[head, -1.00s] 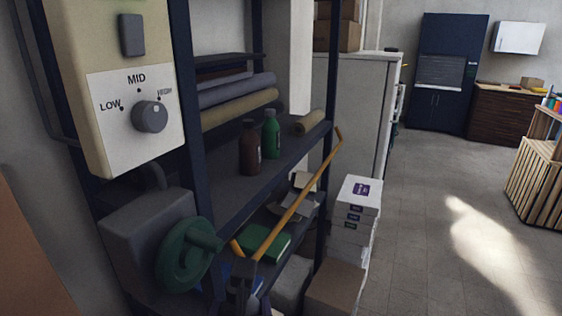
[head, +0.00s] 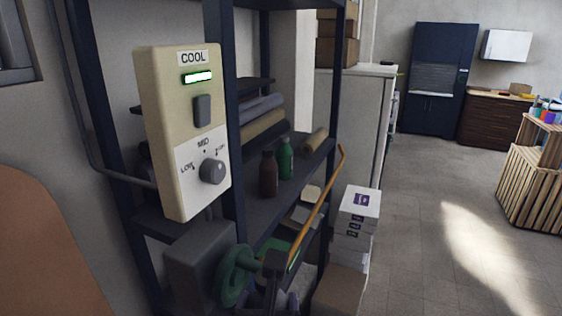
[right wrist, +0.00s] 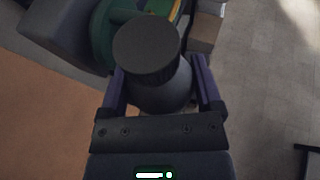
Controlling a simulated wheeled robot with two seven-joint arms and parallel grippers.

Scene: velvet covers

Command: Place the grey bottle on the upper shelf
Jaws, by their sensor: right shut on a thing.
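In the right wrist view, my right gripper (right wrist: 155,95) is shut on the grey bottle (right wrist: 160,94), with its fingers on both sides. The bottle's dark round cap (right wrist: 146,45) faces the camera. My left gripper is not in view.
A beige control box (head: 180,120) and a green handwheel (head: 233,278) stick out at the rack's near side. A yellow handle (head: 325,195) leans across the shelf front. White boxes (head: 358,205) stand beyond the rack. The floor (head: 430,225) at right is open.

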